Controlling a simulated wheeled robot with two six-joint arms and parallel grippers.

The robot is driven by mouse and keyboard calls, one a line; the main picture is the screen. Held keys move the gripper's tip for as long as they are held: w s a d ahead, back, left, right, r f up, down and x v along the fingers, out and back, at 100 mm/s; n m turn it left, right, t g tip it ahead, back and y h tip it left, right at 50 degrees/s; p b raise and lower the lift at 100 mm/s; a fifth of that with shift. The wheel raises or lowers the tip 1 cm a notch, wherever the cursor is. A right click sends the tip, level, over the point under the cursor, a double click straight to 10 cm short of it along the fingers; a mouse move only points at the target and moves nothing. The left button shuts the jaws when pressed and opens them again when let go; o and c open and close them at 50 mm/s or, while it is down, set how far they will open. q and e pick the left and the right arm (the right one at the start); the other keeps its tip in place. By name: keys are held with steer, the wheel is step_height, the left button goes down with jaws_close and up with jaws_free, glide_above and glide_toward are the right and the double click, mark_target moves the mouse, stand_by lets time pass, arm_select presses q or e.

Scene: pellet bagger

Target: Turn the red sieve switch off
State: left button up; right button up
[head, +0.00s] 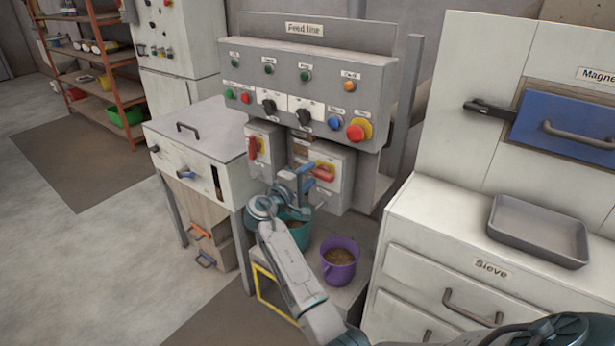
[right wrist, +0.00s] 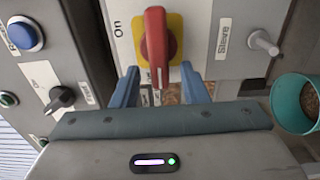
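The red sieve switch (head: 323,173) is a red handle on a yellow plate, on a grey box at the lower right of the feed line panel. In the head view its handle lies roughly level. In the right wrist view the handle (right wrist: 157,45) points down the picture, with a "Sieve" label to its right and "On" to its left. My right gripper (head: 306,177) is at the handle's left end. The right wrist view shows its two blue fingers (right wrist: 159,70) apart, one on each side of the handle's tip, with gaps visible. My left gripper is not in view.
A similar red switch (head: 254,148) sits on another box to the left. Buttons and knobs line the panel (head: 290,78) above. A teal bucket (head: 301,240) and a purple bucket (head: 340,262) with pellets stand below. A white cabinet (head: 420,215) stands to the right.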

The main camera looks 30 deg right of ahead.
steer(key=shift+s+a+f, duration=0.1)
steer(key=shift+a+f, duration=0.05)
steer(key=shift+a, duration=0.3)
steer(key=b+v, duration=0.3)
steer(key=v, duration=0.7)
steer(key=shift+d, duration=0.1)
